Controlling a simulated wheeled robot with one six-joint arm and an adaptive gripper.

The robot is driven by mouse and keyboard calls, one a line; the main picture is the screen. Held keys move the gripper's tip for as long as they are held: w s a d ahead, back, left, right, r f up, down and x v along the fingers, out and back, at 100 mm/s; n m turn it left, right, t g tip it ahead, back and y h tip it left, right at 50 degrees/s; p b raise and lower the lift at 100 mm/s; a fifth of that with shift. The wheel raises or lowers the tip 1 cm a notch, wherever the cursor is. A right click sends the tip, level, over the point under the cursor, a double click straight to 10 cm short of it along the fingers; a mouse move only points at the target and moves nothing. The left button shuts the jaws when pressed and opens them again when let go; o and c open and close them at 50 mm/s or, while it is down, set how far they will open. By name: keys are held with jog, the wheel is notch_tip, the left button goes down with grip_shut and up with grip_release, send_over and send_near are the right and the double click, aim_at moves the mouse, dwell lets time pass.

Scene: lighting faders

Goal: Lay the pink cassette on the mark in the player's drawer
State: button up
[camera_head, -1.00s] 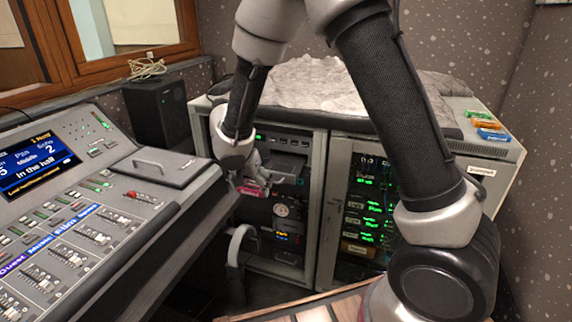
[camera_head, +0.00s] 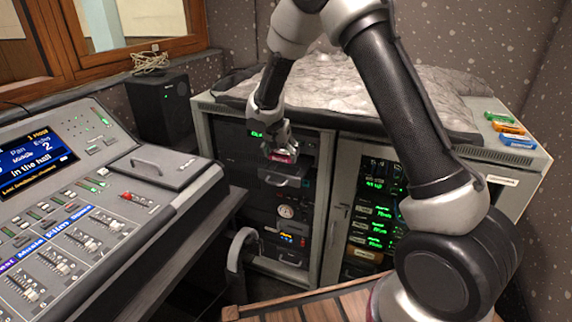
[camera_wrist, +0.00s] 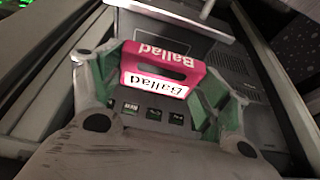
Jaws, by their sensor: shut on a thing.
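My gripper (camera_head: 281,146) is shut on the pink cassette (camera_head: 283,158), just above the player's open drawer (camera_head: 286,181) in the head view. In the wrist view, the green-padded fingers (camera_wrist: 158,88) grip the cassette (camera_wrist: 160,56) at its two sides. Its white label reads "Ballad", upside down in this picture. The drawer's grey surface (camera_wrist: 128,22) shows behind the cassette. The cassette appears apart from the drawer, but the gap is hard to judge. Part of a dark patch shows around the cassette; I cannot tell whether it is the mark.
The rack frame (camera_head: 325,190) stands close on the right of the drawer. The mixing desk (camera_head: 110,215) is at left, with a black speaker (camera_head: 160,110) behind it. Other cassettes, including a blue one (camera_head: 518,141), lie on the right cabinet top.

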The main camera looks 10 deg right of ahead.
aim_at(285, 151)
jog(key=w+d+f, duration=0.2)
jog(key=w, duration=0.1)
jog(key=shift+f, duration=0.3)
notch_tip(285, 151, down, 4)
jog(key=shift+s+d, duration=0.1)
jog(key=shift+w+f, duration=0.2)
jog(key=shift+f, duration=0.15)
jog(key=o, duration=1)
jog(key=shift+o, duration=0.2)
